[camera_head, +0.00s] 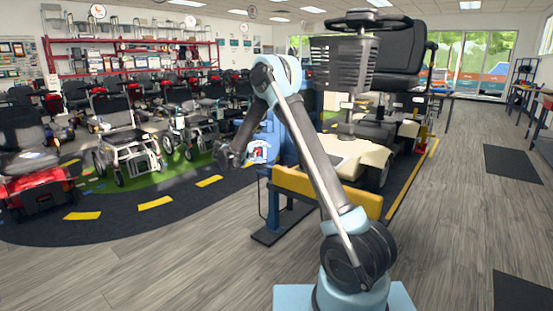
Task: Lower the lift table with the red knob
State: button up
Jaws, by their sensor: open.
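The lift table (330,190) stands in the middle of the view, with yellow edges and a blue frame, and bears a beige scooter (355,155) with a black seat. A blue control box (264,134) is at its left end. A white panel with a small red spot, seemingly the red knob (258,151), shows on this box; the detail is too small to be sure. My gripper (229,160) is dark, open and empty, just left of the box in the picture. I cannot tell how far apart they are in depth. My arm covers part of the table.
Wheelchairs (127,140) and red scooters (38,170) stand in rows on the left, by a dark floor strip with yellow dashes (155,203). The wooden floor (440,230) is clear at the right, with dark mats (513,163). Workbenches (540,125) line the right side.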

jog(key=s+d+r+m+g+y, duration=0.1)
jog(key=s+d+r+g, duration=0.1)
jog(key=s+d+r, duration=0.4)
jog(key=s+d+r+m+g+y, duration=0.1)
jog(key=s+d, duration=0.2)
jog(key=d, duration=0.6)
jog(key=s+d+r+m+g+y, duration=0.1)
jog(key=s+d, duration=0.4)
jog(key=s, duration=0.2)
jog(key=s+d+r+g+y, duration=0.15)
jog(key=s+d, duration=0.25)
jog(key=s, duration=0.4)
jog(key=s+d+f+m+g+y, duration=0.1)
jog(key=s+d+f, duration=0.1)
jog(key=s, duration=0.6)
jog(key=s+d+f+m+g+y, duration=0.1)
jog(key=s+d+f, duration=0.15)
jog(key=s, duration=0.55)
jog(key=s+a+f+y, duration=0.1)
jog(key=s+f, duration=0.3)
jog(key=s, duration=0.4)
jog(key=s+a+f+m+y, duration=0.1)
jog(key=s+f+y, duration=0.2)
jog(key=s, duration=0.6)
jog(key=shift+s+f+m+g, duration=0.15)
jog(key=shift+f+m+g, duration=0.2)
jog(key=shift+f, duration=0.35)
jog(key=shift+c, duration=0.5)
